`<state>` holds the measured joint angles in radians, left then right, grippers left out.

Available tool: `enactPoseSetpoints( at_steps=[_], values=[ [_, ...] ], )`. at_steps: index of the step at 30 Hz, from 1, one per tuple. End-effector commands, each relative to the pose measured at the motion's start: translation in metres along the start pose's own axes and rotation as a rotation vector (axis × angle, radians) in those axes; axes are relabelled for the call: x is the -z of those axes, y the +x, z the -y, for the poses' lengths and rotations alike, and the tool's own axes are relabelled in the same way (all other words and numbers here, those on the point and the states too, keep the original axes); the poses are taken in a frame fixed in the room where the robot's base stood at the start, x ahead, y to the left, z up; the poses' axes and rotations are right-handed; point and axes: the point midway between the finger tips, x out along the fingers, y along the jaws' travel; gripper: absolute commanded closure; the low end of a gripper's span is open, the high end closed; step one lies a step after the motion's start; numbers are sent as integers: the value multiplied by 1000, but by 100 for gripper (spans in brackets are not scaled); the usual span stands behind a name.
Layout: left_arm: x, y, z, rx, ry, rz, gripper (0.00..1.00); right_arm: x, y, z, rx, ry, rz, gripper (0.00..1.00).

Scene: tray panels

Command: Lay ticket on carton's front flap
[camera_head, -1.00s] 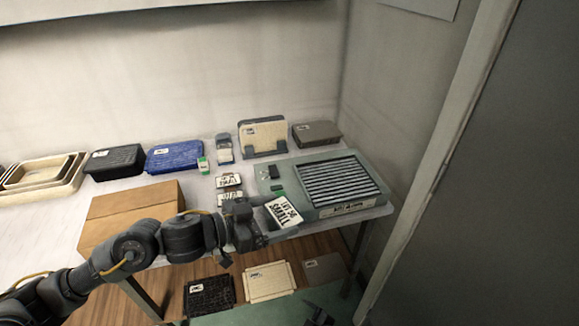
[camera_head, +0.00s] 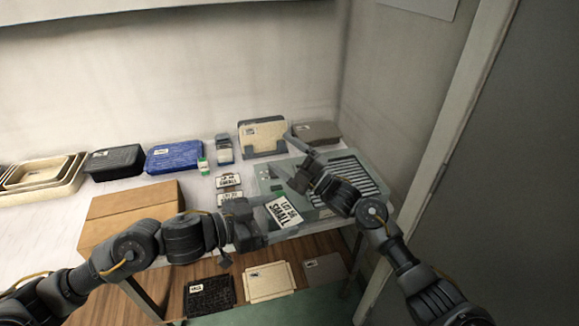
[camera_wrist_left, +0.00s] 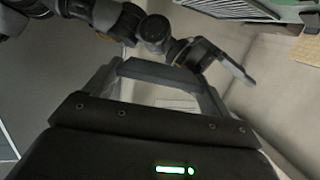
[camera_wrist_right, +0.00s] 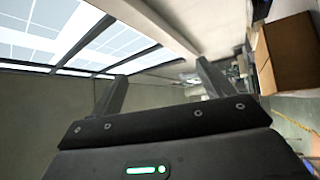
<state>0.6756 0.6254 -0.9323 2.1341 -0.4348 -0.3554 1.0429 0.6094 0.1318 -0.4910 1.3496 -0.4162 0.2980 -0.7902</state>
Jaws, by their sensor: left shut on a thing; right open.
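The carton (camera_head: 132,212) is a brown closed box at the table's front left; I cannot make out a separate front flap. A brown box that looks like it shows at the right of the right wrist view (camera_wrist_right: 291,52). The ticket (camera_head: 284,213) is a white card reading LOT 50 SMALL. My left gripper (camera_head: 264,211) is shut on it and holds it tilted, right of the carton and apart from it, by the table's front edge. My right gripper (camera_head: 290,160) is open and empty over the grey-green slatted unit.
The slatted unit (camera_head: 352,178) fills the table's right end. Nested cream trays (camera_head: 40,175) lie at far left. Panels (camera_head: 269,281) lie below the table.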

Motion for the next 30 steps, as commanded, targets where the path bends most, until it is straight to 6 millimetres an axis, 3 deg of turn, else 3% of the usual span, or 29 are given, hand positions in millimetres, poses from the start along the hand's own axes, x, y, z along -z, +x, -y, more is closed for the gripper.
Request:
enactPoseSetpoints(
  at_steps=[1, 3, 5, 9, 12, 15, 18, 23, 26, 30],
  values=[
    [0, 0, 0, 0, 0, -1, 39, 29, 24, -8, 17, -13, -85, 20],
    [0, 0, 0, 0, 0, -1, 39, 60, 48, -19, 42, -38, -179, 20],
    [0, 0, 0, 0, 0, -1, 39, 89, 66, -28, 72, -63, -265, 20],
    [0, 0, 0, 0, 0, -1, 39, 169, 100, -42, 182, -144, -491, 20],
    [0, 0, 0, 0, 0, -1, 39, 224, 110, -41, 302, -224, -649, 20],
    [0, 0, 0, 0, 0, -1, 39, 265, 108, -33, 444, -312, -778, 20],
    [0, 0, 0, 0, 0, -1, 39, 292, 96, -21, 606, -409, -876, 20],
    [0, 0, 0, 0, 0, -1, 39, 298, 65, -3, 898, -578, -951, 20],
    [0, 0, 0, 0, 0, -1, 39, 282, 43, 0, 1093, -687, -942, 20],
    [0, 0, 0, 0, 0, -1, 39, 244, 14, -12, 1353, -828, -861, 20]
  ],
)
